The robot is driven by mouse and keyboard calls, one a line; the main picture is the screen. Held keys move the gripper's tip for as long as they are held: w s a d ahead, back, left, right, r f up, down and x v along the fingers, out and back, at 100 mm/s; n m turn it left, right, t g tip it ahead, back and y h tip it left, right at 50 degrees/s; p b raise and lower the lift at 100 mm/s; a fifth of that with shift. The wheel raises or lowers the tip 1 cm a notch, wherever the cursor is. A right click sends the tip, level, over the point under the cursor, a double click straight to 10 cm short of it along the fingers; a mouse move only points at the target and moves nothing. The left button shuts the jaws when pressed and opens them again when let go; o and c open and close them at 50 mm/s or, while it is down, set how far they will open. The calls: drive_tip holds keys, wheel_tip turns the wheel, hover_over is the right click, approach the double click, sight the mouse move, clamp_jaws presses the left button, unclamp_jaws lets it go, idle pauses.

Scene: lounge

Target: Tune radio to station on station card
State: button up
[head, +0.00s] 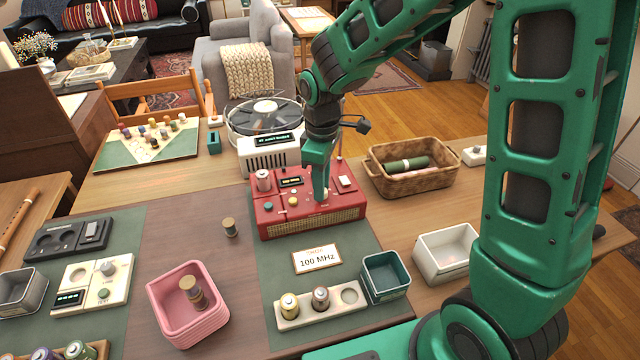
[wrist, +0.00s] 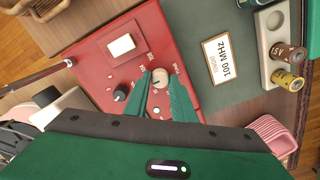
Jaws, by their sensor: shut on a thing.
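The red radio (head: 340,217) stands on a green mat, its controls facing up. My gripper (head: 320,196) points down at the radio's right half. In the wrist view, my gripper's fingers (wrist: 161,84) are shut on a pale round knob (wrist: 160,76) with a dial scale around it. In the head view the fingers hide this knob.
A white device with a display (head: 270,155) stands behind the radio, and a wicker basket (head: 412,184) is at its right. A pink bin (head: 188,325) is front left.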

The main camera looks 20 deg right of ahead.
drive_tip(key=shift+w+d+r, duration=0.1)
drive_tip(key=shift+w, duration=0.05)
drive_tip(key=o, duration=1.1)
drive_tip(key=shift+c, duration=0.2)
wheel_tip(320, 180, up, 11)
